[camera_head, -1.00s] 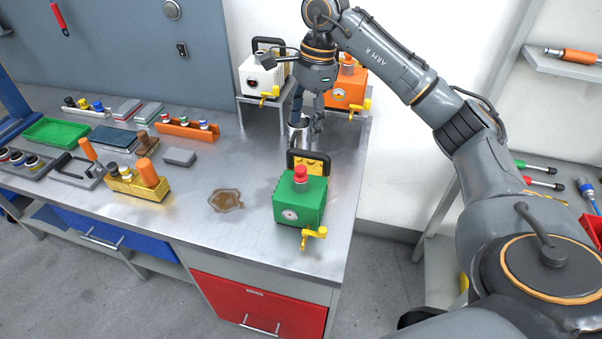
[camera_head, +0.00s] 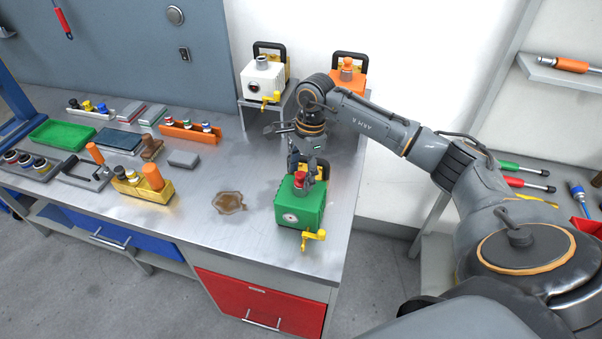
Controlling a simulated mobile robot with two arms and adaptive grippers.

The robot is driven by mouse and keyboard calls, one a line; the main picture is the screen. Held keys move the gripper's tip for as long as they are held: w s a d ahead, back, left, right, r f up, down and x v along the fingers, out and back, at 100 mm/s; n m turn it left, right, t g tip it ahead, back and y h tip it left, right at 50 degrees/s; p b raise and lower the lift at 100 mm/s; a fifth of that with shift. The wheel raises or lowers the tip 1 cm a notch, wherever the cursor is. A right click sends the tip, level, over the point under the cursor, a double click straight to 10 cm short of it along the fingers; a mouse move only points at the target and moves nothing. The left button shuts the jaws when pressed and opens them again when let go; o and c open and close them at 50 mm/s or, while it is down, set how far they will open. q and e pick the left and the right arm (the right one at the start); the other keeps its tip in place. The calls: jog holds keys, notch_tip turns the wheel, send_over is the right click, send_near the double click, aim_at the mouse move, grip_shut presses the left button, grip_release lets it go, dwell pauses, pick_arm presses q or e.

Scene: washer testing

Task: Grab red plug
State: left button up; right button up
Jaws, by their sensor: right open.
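The red plug (camera_head: 300,178) sits on top of the green washer box (camera_head: 291,216), which has a yellow tap on its front and stands near the right front of the metal bench. My right gripper (camera_head: 301,173) points down over the box with its fingers at the plug. It is open; whether the fingers touch the plug cannot be told. The arm hides much of the box's back handle. My left gripper is not in view.
A white box (camera_head: 262,82) and an orange box (camera_head: 348,82) stand on raised stands behind. A brown stain (camera_head: 229,202) lies left of the green box. A yellow holder (camera_head: 142,189), a green tray (camera_head: 62,135) and an orange rack (camera_head: 190,132) are further left.

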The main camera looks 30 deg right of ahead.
jog(key=shift+f, duration=0.35)
jog(key=c, duration=1)
jog(key=shift+r, duration=0.1)
